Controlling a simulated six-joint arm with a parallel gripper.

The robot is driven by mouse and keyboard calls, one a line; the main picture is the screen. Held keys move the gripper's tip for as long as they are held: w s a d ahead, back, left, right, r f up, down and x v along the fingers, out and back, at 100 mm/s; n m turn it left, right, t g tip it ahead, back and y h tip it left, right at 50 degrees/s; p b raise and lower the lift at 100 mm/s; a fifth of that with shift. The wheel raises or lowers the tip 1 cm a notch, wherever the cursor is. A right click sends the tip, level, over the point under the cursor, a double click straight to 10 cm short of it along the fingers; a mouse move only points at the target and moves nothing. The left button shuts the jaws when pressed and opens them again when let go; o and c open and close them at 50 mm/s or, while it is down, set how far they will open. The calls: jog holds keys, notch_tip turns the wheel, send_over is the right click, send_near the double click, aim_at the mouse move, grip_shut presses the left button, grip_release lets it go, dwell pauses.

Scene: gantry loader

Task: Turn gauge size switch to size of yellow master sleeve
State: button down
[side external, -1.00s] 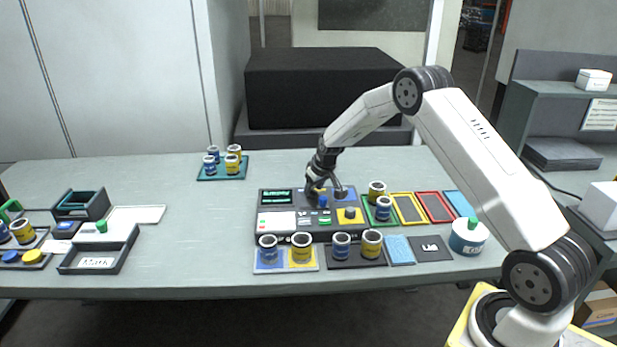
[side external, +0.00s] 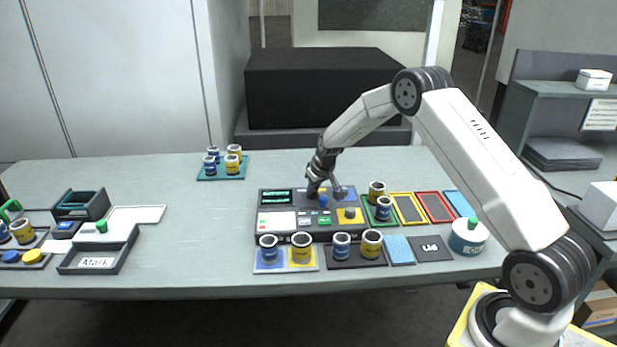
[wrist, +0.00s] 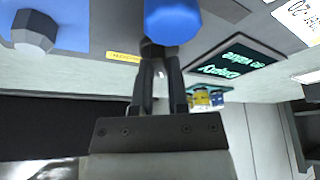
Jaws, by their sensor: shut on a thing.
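The gauge console (side external: 262,222) stands mid-table with a dark display (side external: 277,196). My gripper (side external: 314,192) is at its back edge. In the wrist view the gripper (wrist: 156,52) is shut on a dark part, apparently the gauge size switch, mostly hidden between the fingers. A yellow label (wrist: 122,57) lies left of the fingertips. A round blue knob (wrist: 172,20) is just beyond them; it also shows in the side view (side external: 323,202). A yellow-banded sleeve (side external: 302,248) stands on the blue and yellow plate in front; which yellow sleeve is the master I cannot tell.
Blue and yellow pads with grey knobs are on the console's right part, including the yellow pad (side external: 352,219). More sleeves stand in front and on a green tray (side external: 221,176) behind. Coloured frames (side external: 409,208) and a capped tub (side external: 468,239) are right.

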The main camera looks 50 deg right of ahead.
jog(key=shift+m, duration=0.7)
jog(key=shift+a+m+g+h, duration=0.1)
jog(key=shift+m+g+h, duration=0.35)
jog(key=shift+m, duration=0.85)
jog(key=shift+a+m+g+h, duration=0.15)
jog(key=shift+m+h, duration=0.5)
jog(key=shift+m, duration=0.65)
jog(key=m+g, duration=0.1)
jog(key=m, duration=0.3)
jog(key=shift+w+h, duration=0.1)
jog(key=shift+h, duration=0.3)
jog(key=shift+m+g, duration=0.7)
jog(key=shift+m, duration=0.9)
jog(key=c, duration=0.6)
grip_release()
jog(key=shift+w, duration=0.1)
jog(key=shift+h, duration=0.3)
